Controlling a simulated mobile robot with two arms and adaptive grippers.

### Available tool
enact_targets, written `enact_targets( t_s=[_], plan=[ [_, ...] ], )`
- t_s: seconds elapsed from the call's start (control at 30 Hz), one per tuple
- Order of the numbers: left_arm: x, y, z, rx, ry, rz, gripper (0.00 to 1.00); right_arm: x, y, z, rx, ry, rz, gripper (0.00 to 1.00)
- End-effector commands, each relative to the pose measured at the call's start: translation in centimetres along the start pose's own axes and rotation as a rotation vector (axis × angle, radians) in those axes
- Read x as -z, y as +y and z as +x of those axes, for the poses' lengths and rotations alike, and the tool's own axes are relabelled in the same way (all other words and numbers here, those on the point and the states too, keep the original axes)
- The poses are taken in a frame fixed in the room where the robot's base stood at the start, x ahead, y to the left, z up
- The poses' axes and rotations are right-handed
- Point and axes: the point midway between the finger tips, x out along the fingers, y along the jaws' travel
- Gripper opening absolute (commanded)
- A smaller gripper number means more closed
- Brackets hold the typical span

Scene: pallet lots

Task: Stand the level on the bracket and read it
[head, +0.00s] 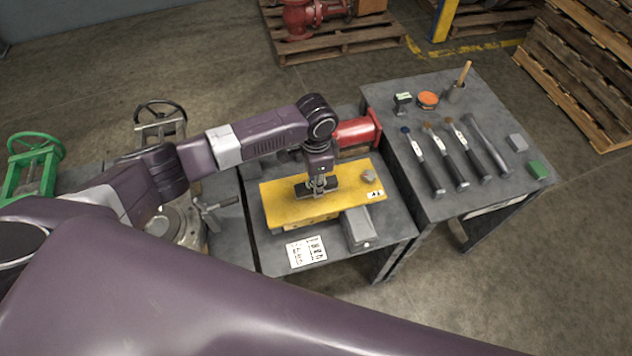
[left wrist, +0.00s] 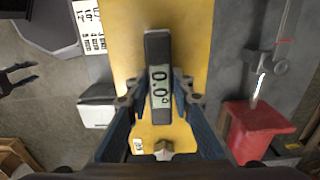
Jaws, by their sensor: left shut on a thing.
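The level is a dark bar with a lit display (left wrist: 160,86) that seems to read 0.0 in the left wrist view. In the head view the level (head: 303,188) is at the yellow bracket plate (head: 278,205), over its middle. It seems to rest on the plate, but the contact is hidden. My left gripper (head: 321,187) comes down from above and is shut on the level. Its two fingers (left wrist: 160,95) flank the level's sides in the left wrist view.
A grey block (head: 358,230) and a printed card (head: 306,252) are by the plate's near side. A red flanged part (head: 357,131) lies behind it. The right-hand table (head: 400,92) holds several torque wrenches and small items.

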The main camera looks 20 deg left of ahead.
Motion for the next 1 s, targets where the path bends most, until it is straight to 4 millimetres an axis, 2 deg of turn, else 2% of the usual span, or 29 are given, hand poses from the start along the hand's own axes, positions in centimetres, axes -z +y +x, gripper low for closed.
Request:
enact_targets(
  t_s=[0.57, 0.6, 0.73, 0.77, 1.0],
  plan=[
    [0.01, 0.0, 0.68, 0.0, 0.0, 0.0, 0.0, 0.04, 0.07, 0.18, -0.001, 0.001, 0.001, 0.4],
    [0.02, -0.01, 0.63, 0.0, 0.0, 0.0, 0.25, 0.04, 0.07, 0.15, -0.001, 0.001, 0.001, 0.4],
    [0.02, -0.01, 0.62, 0.0, 0.0, 0.0, 0.39, 0.06, 0.06, 0.15, -0.001, 0.001, 0.001, 0.4],
    [0.02, 0.0, 0.62, 0.0, 0.0, 0.0, 0.42, 0.06, 0.06, 0.15, -0.001, 0.001, 0.001, 0.4],
    [-0.02, 0.03, 0.67, -0.001, -0.001, 0.0, 0.42, 0.21, -0.13, 0.17, 0.001, 0.003, 0.001, 0.4]
  ],
)
